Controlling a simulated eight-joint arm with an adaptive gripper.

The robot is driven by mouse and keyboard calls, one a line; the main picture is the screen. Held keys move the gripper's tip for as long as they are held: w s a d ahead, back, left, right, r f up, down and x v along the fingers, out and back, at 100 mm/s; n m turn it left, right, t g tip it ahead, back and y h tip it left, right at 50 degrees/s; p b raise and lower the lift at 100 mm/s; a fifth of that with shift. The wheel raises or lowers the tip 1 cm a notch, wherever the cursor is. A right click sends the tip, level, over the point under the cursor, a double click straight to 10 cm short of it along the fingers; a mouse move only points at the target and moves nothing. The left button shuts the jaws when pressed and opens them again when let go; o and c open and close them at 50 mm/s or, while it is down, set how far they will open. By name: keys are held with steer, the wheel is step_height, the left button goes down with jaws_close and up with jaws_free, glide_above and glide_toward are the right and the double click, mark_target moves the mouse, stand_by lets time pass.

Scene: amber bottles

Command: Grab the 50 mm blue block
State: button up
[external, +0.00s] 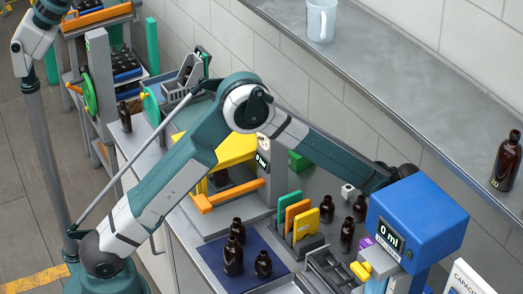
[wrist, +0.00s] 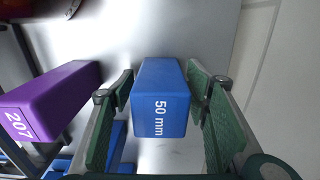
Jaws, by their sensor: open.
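The blue block (wrist: 160,95), with "50 mm" in white on its end, is in the middle of the wrist view. My gripper (wrist: 159,84) is open, with one green-padded finger on each side of the block. A small gap shows on the left and on the right, so the fingers look apart from the block. In the external view my arm reaches right, behind the blue dispenser head (external: 418,215), which hides my fingers. I cannot make out the 50 mm block in that view.
A purple block (wrist: 50,100) lies left of my left finger; it also shows in the external view (external: 366,242). Other blue parts (wrist: 116,145) sit below it. Several amber bottles (external: 233,255) and upright coloured plates (external: 305,223) stand nearby. A wall (external: 400,110) runs behind.

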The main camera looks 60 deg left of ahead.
steer(key=shift+c, duration=0.2)
stand_by(0.4)
steer(key=c, duration=1)
steer(key=shift+c, duration=0.2)
steer(key=shift+r, duration=4.95)
